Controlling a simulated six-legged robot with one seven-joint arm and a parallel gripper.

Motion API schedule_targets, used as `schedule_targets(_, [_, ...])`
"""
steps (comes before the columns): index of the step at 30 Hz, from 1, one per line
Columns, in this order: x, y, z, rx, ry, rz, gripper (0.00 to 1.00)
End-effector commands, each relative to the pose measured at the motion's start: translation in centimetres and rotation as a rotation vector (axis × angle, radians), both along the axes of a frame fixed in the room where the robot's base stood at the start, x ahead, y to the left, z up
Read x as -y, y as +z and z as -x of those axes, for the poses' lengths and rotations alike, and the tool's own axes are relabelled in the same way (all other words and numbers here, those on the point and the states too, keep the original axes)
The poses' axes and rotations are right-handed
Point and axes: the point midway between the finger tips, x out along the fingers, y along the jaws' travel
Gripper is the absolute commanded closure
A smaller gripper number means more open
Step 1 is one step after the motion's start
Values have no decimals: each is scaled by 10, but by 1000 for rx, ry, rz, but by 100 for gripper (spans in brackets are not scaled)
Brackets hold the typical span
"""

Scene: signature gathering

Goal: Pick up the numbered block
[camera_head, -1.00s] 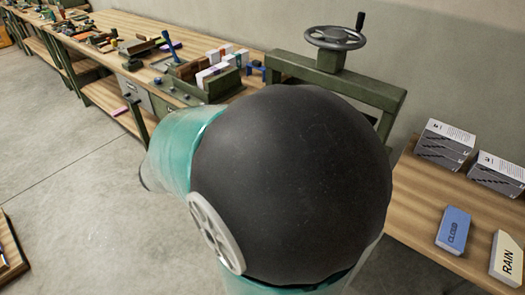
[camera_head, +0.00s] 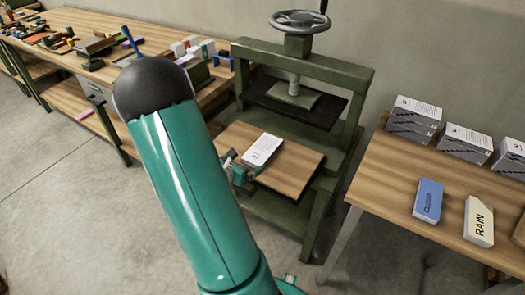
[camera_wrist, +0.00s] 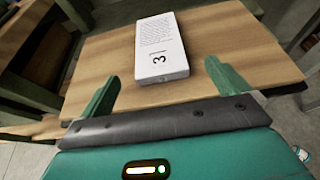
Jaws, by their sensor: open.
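A white block (camera_wrist: 165,45) with a printed "3" and small lines of text lies flat on a wooden board in the wrist view. It also shows in the head view (camera_head: 262,149), on the board (camera_head: 290,182) of the green press. My gripper (camera_wrist: 168,82) is open, its two green fingers spread wide with nothing between them. The block is just beyond the fingertips, roughly centred between them and turned slightly. In the head view my gripper (camera_head: 240,170) is at the board's left side, partly hidden by my arm.
The green press frame (camera_head: 355,75) rises behind the block, with its plate (camera_head: 292,98) above and a handwheel (camera_head: 299,19) on top. The right table holds a blue CLOUD block (camera_head: 428,200), a cream RAIN block (camera_head: 479,221) and grey stacks (camera_head: 413,118). A cluttered workbench (camera_head: 65,20) is at left.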

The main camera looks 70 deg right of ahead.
Motion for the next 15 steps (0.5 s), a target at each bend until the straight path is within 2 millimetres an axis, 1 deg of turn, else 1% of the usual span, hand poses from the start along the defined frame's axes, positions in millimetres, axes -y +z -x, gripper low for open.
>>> schedule_targets(1, [9, -4, 3, -1, -4, 0, 0])
schedule_targets(3, [19, -8, 3, 1, -4, 0, 0])
schedule_targets(11, [39, -16, 5, 1, -4, 0, 0])
schedule_targets(15, [60, -24, 7, 2, -4, 0, 0])
